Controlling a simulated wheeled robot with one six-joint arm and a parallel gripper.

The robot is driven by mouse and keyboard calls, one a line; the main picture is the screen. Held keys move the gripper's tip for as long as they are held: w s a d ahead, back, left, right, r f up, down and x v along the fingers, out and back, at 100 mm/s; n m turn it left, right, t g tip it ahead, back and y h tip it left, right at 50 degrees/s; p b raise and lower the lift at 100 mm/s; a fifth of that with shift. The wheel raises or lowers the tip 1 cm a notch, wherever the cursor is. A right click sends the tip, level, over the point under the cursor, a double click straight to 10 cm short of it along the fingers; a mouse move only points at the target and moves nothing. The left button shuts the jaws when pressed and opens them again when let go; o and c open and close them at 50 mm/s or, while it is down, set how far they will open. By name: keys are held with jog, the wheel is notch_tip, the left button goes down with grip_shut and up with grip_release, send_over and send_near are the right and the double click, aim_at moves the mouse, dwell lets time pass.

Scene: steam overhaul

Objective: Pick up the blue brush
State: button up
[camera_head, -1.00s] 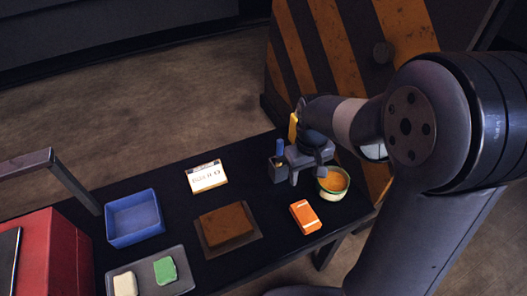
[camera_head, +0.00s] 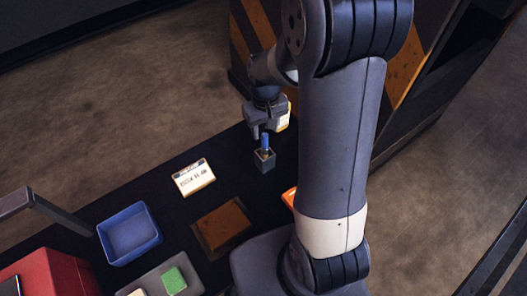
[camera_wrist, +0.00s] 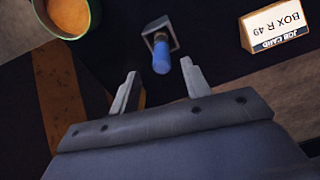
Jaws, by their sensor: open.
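The blue brush (camera_head: 265,141) stands upright in a small dark grey holder (camera_head: 264,161) on the black table, its blue handle pointing up. In the wrist view the blue brush (camera_wrist: 161,58) shows its handle between and just beyond the fingertips, with the holder (camera_wrist: 158,34) behind it. My gripper (camera_head: 260,132) is open and empty, close to the top of the handle, apparently not touching it. Both fingers of my gripper (camera_wrist: 160,80) show in the wrist view, one on each side of the handle's line.
A white job card (camera_head: 194,178) stands left of the holder. An orange-filled bowl (camera_wrist: 70,15) is near the holder. My arm hides the table's right end.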

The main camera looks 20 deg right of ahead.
aim_at(265, 135)
jog(key=f, duration=0.3)
jog(key=shift+s+a+f, duration=0.2)
jog(key=shift+s+f, duration=0.15)
jog(key=shift+f, duration=0.65)
grip_shut()
